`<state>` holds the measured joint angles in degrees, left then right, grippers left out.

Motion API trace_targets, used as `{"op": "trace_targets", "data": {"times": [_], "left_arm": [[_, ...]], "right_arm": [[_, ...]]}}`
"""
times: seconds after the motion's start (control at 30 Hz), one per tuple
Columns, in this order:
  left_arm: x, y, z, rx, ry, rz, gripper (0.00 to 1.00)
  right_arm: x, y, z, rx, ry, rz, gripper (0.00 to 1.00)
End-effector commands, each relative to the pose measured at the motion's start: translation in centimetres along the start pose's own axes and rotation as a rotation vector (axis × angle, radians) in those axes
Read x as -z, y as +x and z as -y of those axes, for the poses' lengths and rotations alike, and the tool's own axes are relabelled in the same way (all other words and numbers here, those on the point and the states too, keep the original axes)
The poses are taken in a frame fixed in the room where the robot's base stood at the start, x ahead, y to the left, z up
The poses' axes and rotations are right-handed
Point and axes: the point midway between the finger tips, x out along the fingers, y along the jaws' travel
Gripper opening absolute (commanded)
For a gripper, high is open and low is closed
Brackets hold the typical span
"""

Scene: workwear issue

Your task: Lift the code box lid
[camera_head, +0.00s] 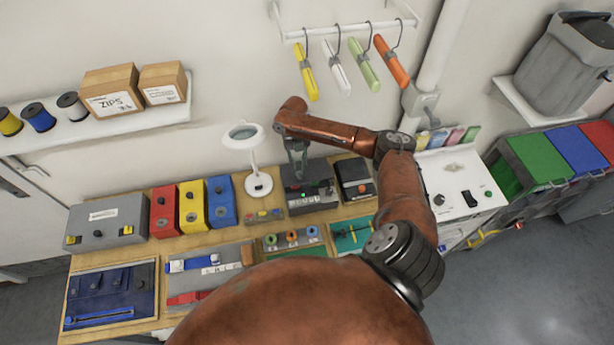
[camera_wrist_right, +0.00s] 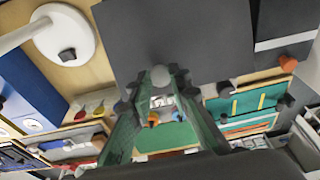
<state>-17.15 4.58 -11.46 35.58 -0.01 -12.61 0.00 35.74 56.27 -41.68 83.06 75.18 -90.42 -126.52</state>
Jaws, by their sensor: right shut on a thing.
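The code box (camera_head: 312,201) is a dark box with small lit marks on its front, on the back part of the wooden bench in the head view. Its dark lid (camera_head: 318,172) is at the top; the wrist view shows it as a large dark grey panel (camera_wrist_right: 190,40) with a round grey knob (camera_wrist_right: 160,76). My right gripper (camera_head: 299,177) comes down from above onto the lid. In the wrist view its fingertips (camera_wrist_right: 158,88) are on either side of the knob, shut on it. I cannot tell whether the lid is raised off the box. My left gripper is not in view.
A white magnifier lamp (camera_head: 258,184) stands close left of the box. A black box with an orange knob (camera_head: 363,187) is close on its right. Red, yellow and blue boxes (camera_head: 222,202) stand further left. Colored tags (camera_head: 338,68) hang above.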

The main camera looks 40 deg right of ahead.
Motion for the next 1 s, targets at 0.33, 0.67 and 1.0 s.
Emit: {"op": "trace_targets", "data": {"times": [0.33,0.67,1.0], "left_arm": [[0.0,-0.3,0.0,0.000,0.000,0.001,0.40],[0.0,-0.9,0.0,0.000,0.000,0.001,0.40],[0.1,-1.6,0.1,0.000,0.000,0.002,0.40]], "right_arm": [[-0.5,-1.0,0.0,0.000,0.001,0.002,0.06],[-0.5,-1.9,0.0,0.000,0.001,0.002,0.06],[-0.7,-3.1,0.0,0.000,0.001,0.000,0.06]]}}
